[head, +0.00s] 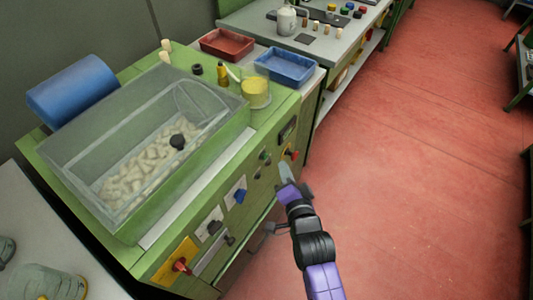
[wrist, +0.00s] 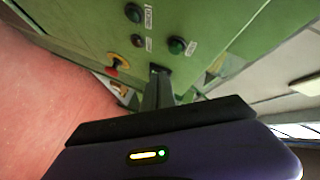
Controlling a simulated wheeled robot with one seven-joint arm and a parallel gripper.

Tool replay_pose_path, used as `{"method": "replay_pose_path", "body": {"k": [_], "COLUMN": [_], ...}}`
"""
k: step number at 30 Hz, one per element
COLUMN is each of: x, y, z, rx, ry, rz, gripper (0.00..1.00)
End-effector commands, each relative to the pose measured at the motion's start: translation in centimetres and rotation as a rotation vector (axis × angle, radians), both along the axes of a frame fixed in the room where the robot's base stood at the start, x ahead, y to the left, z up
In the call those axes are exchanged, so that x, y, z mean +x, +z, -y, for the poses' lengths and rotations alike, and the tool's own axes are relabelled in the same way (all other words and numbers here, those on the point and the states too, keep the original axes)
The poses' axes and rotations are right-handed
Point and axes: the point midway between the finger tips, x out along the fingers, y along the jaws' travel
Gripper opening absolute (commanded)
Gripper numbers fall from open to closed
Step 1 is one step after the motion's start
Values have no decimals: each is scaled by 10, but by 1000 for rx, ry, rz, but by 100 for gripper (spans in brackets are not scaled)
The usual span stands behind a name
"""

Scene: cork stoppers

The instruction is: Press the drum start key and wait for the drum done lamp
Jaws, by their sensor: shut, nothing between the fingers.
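The green drum machine (head: 150,235) stands at the left with a clear-walled drum tank (head: 75,175) holding pale corks. Its front panel carries a green round key (wrist: 177,45) and a black round key (wrist: 133,12), each beside a white label too small to read. A small dark lamp (wrist: 138,41) sits between them and looks unlit. In the head view, small round controls (head: 266,158) show just left of my gripper. My gripper (head: 284,167) is shut and empty. In the wrist view its fingertips (wrist: 158,74) are close to the panel, beside the green key; contact cannot be told.
A red stop knob on yellow (wrist: 118,64) is on the same panel. A red tray (head: 227,43), a blue tray (head: 285,66) and a yellow-filled cup (head: 256,92) stand around the machine's far end. The red floor (head: 420,170) at right is clear.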

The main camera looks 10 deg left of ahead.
Motion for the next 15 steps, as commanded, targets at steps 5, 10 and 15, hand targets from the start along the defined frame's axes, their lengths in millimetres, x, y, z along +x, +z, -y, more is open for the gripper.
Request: {"method": "replay_pose_path", "body": {"k": [5,10,15], "x": [6,8,9], "y": [0,0,0], "z": [-14,-21,-23], "rx": [-1,0,1], "ry": [-2,-2,-2], "rz": [-2,-1,0], "gripper": [0,0,0]}}
